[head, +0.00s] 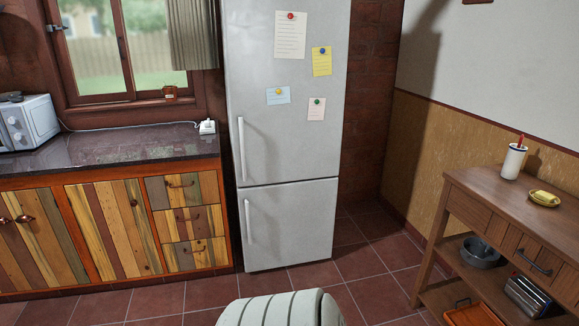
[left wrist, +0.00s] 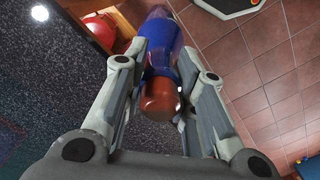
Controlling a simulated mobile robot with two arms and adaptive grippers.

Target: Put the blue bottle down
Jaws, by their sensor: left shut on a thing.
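The blue bottle (left wrist: 161,38) shows in the left wrist view, with a blue body and a brown rounded end (left wrist: 160,98) facing the camera. My left gripper (left wrist: 160,58) is shut on it, with one finger on each side. The bottle is over or beside a dark speckled surface; I cannot tell whether it touches anything below. The bottle and both grippers are out of the head view.
A dark counter (head: 100,148) with a microwave (head: 28,122) stands left of the fridge (head: 285,130). A wooden side table (head: 480,195) stands at right, with a white cup (head: 513,162) and a yellow item (head: 544,198). A red round thing (left wrist: 100,30) lies near the speckled surface (left wrist: 75,85). Tiled floor (left wrist: 245,75) is at right.

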